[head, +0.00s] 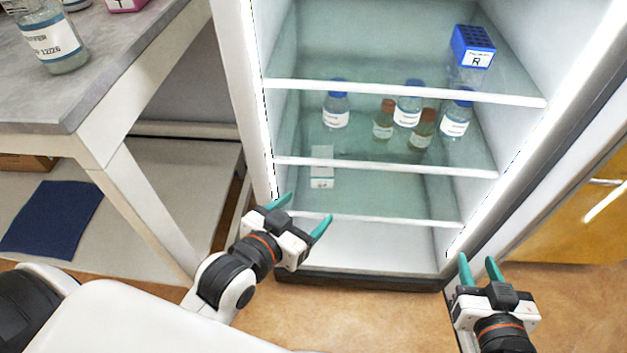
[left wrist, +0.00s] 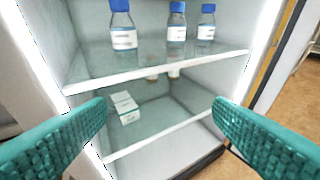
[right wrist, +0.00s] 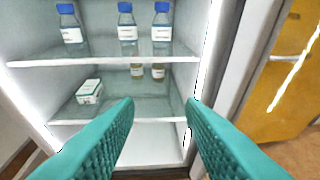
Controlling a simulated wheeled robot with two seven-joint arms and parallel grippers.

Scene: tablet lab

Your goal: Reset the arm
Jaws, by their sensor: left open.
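My left gripper (head: 307,213) is open and empty, in front of the lower shelves of the open fridge (head: 262,120). Its two green fingers stand wide apart in the left wrist view (left wrist: 160,115). My right gripper (head: 479,266) is empty and its green fingers are apart, near the fridge's lower right front edge. They also show apart in the right wrist view (right wrist: 160,115). Neither gripper touches anything.
Fridge shelves hold several blue-capped bottles (head: 336,112), two brown-capped bottles (head: 383,122), a white box (head: 322,168) and a blue rack (head: 472,48). A grey table (head: 60,100) with a bottle (head: 52,38) stands left. A yellow cabinet (head: 590,215) stands right.

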